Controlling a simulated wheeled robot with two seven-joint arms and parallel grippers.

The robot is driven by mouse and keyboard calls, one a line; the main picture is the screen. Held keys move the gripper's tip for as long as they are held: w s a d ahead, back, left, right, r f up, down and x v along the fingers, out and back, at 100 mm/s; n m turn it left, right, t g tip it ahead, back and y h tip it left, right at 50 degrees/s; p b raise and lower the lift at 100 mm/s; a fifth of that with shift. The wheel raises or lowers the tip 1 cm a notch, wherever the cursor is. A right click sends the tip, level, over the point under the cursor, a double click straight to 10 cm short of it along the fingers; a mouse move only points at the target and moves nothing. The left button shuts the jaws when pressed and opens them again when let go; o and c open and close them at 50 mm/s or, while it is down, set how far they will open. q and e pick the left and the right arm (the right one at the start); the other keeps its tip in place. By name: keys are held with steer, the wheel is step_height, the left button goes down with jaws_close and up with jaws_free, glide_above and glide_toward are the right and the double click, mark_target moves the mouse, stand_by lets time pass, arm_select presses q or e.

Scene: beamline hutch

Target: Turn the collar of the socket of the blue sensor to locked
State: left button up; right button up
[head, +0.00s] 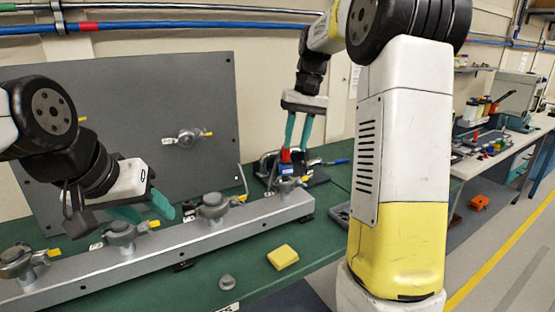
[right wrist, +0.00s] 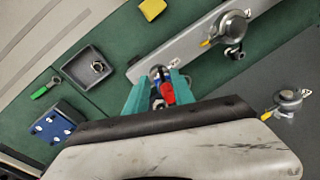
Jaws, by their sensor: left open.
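The blue sensor (head: 285,170), with a red part, is at the socket (head: 290,184) at the right end of the grey rail (head: 190,238). My right gripper (head: 296,148) reaches down with its teal fingers either side of the sensor and looks shut on it. In the right wrist view the sensor's red part (right wrist: 168,91) shows between the fingers. The socket's collar is mostly hidden, and I cannot tell its position. My left gripper (head: 145,210) is open and empty above the rail, near another socket (head: 121,232) and left of the sensor.
Several other grey sockets with yellow tabs line the rail, and one (head: 186,137) is on the upright grey panel (head: 150,90). A yellow block (head: 283,257) and a small grey knob (head: 227,282) lie on the green bench in front. A dark tray (right wrist: 88,66) lies beyond the rail's end.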

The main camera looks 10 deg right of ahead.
mark_target(289, 164)
steer(key=f, duration=0.3)
steer(key=a+f, duration=0.1)
steer(key=f, duration=0.1)
steer(key=shift+f, duration=0.4)
jaws_close()
